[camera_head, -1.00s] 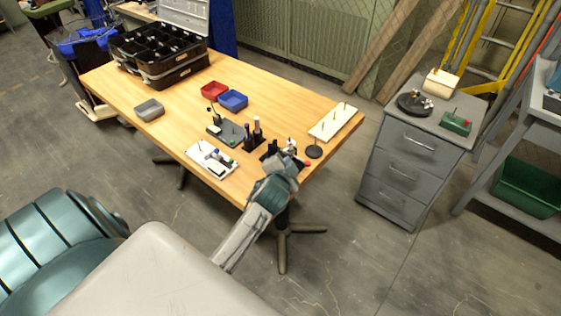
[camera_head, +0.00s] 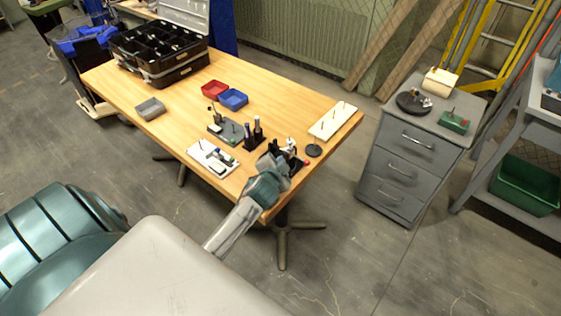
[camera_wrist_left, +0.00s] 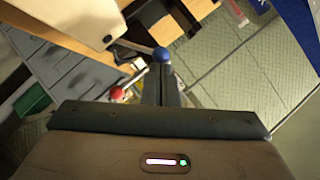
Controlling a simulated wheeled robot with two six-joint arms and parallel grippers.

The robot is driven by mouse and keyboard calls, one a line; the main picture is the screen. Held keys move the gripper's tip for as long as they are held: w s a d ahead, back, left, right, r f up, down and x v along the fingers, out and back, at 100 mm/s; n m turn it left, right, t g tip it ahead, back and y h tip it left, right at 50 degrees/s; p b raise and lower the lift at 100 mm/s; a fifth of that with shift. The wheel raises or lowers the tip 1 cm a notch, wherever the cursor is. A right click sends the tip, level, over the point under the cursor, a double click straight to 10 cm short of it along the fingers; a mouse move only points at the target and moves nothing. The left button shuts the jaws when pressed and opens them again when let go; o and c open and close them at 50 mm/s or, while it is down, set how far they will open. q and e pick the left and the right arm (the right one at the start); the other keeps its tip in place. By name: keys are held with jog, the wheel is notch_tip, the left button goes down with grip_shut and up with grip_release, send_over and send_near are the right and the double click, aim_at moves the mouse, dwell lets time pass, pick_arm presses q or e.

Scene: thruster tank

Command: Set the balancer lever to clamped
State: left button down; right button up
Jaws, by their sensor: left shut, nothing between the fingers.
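A small dark device (camera_head: 291,150) with a red knob (camera_head: 306,163) stands at the near right edge of the wooden table; it appears to be the balancer. In the left wrist view a blue ball knob (camera_wrist_left: 161,54) on a dark rod and a red ball knob (camera_wrist_left: 117,93) on a pale rod show. My left gripper (camera_head: 277,160) is at the near side of the device and partly covers it. In the wrist view its shut fingers (camera_wrist_left: 161,78) point at the blue knob; I cannot tell whether they touch. The lever's setting is unclear. My right gripper is out of view.
On the wooden table (camera_head: 290,100), a white tray (camera_head: 199,164), a bottle holder (camera_head: 252,143) and a pegged board (camera_head: 333,122) stand near the device. Red (camera_head: 214,88) and blue (camera_head: 233,99) bins are farther back. A grey drawer cabinet (camera_head: 408,168) stands to the right.

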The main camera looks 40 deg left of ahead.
pick_arm(q)
jog(key=shift+a+p, duration=0.15)
jog(key=shift+p, duration=0.2)
jog(key=shift+a+r+n+h+p, duration=0.1)
jog(key=shift+a+n+h+p, duration=0.35)
jog(key=shift+p, duration=0.35)
jog(key=shift+a+n+g+h+p, duration=0.25)
jog(key=shift+a+g+h+p, duration=0.1)
jog(key=shift+p, duration=0.45)
jog(key=shift+w+a+f+n+h+p, duration=0.1)
jog(key=shift+a+f+n+h+p, duration=0.15)
jog(key=shift+n+h+p, duration=0.1)
jog(key=shift+a+f+p, duration=0.35)
jog(key=shift+a+f, duration=0.25)
jog(key=shift+f, duration=0.05)
jog(key=shift+d, duration=0.1)
jog(key=shift+d+r, duration=0.1)
jog(key=shift+d, duration=0.5)
jog(key=shift+d+p, duration=0.15)
jog(key=shift+p, duration=0.15)
